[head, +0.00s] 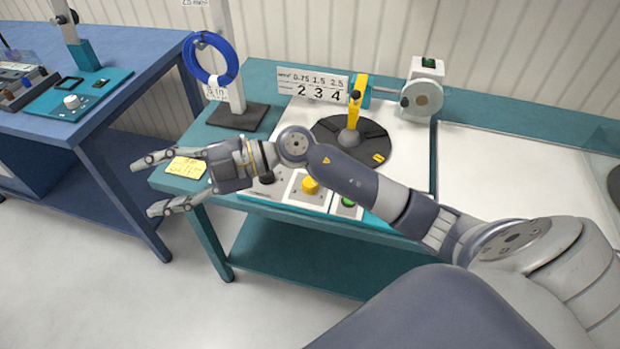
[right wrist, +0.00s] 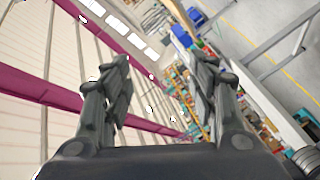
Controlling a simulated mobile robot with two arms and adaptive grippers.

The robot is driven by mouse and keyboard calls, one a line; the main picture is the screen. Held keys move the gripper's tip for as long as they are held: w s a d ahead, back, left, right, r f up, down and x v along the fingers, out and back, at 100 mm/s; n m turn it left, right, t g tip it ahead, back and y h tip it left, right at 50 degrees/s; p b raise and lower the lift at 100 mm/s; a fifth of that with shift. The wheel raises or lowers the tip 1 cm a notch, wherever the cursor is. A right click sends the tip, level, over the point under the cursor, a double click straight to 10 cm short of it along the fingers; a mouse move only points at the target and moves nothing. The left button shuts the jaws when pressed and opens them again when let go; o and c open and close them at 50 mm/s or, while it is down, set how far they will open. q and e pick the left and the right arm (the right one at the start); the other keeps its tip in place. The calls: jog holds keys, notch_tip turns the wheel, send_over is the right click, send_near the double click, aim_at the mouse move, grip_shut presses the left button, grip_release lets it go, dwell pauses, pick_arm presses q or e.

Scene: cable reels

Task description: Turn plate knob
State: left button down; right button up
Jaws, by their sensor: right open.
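A control panel on the teal table's front edge carries a yellow knob (head: 310,185), a black knob (head: 266,178) and a green button (head: 348,201). I cannot tell for sure which one is the plate knob. A dark round plate (head: 376,151) with a yellow arm (head: 356,95) lies behind the panel. My right gripper (head: 145,187) is open and empty, left of the panel, pointing left past the table edge. It also shows in the right wrist view (right wrist: 160,75), with nothing between its fingers. My right forearm crosses in front of the plate and partly covers the panel. My left gripper is out of view.
A blue cable coil (head: 210,82) hangs on a stand at the table's back left. A sign (head: 313,87) reads 2 3 4. A yellow note (head: 186,167) lies near the gripper. A blue bench (head: 130,42) stands left, with a floor gap between.

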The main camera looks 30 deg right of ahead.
jog(key=w+d+f+g+h, duration=0.1)
jog(key=d+f+g+h, duration=0.1)
jog(key=d+f+h, duration=0.5)
jog(key=m+g+h, duration=0.3)
jog(key=m+h, duration=0.2)
jog(key=h, duration=0.4)
send_over(310, 185)
jog(key=w, duration=0.1)
notch_tip(310, 185, down, 3)
jog(key=f, duration=0.3)
jog(key=f+p, duration=0.1)
jog(key=f, duration=0.6)
jog(key=shift+d+f+p, duration=0.35)
jog(key=shift+p, duration=0.05)
jog(key=c, duration=1.1)
